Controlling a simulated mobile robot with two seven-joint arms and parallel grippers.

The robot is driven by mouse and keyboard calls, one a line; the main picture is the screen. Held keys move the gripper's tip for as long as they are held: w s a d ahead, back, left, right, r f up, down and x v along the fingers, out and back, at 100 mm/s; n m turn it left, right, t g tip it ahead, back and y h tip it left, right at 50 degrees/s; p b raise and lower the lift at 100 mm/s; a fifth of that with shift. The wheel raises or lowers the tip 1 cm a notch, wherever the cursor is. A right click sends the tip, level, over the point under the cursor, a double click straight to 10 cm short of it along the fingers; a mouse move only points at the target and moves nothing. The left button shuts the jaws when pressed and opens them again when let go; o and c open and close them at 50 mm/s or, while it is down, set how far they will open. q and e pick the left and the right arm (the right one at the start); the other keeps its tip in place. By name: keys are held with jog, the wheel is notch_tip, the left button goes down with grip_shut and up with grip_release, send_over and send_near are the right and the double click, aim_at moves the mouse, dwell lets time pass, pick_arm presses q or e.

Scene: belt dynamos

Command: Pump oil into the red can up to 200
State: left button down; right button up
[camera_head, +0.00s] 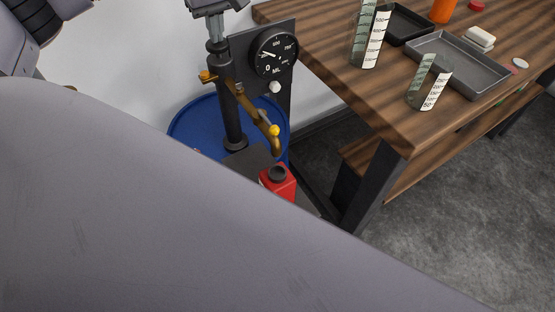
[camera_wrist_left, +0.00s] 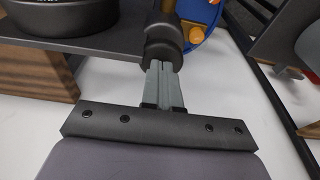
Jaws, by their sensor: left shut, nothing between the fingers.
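The red can (camera_head: 279,182), with a dark top, stands on a dark plate in front of the blue drum (camera_head: 187,126). The brass spout (camera_head: 250,106) bends down just above the can's top. The black pump column (camera_head: 232,120) rises from the drum. The round gauge (camera_head: 275,54) beside it is marked in ML; its needle's exact reading is too small to tell. My left gripper (camera_head: 217,41) points down at the pump's top, fingers shut and empty. In the left wrist view its fingertips (camera_wrist_left: 165,68) meet a black knob (camera_wrist_left: 163,45); contact is uncertain. My right gripper is not in view.
A wooden bench (camera_head: 330,58) at right holds two marked cylinders (camera_head: 367,40), dark trays (camera_head: 462,66), an orange container (camera_head: 443,11) and small white pieces. My grey arm link covers the lower left. Grey floor at lower right is clear.

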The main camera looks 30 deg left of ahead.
pick_arm(q)
notch_tip(320, 180, up, 6)
jog(key=p, duration=0.5)
jog(key=shift+f, duration=0.15)
notch_tip(320, 180, up, 2)
jog(key=shift+r, duration=0.25)
jog(key=shift+r, duration=0.1)
notch_tip(320, 180, up, 7)
jog(key=d, duration=0.1)
jog(key=shift+s, duration=0.3)
jog(key=shift+d, duration=0.1)
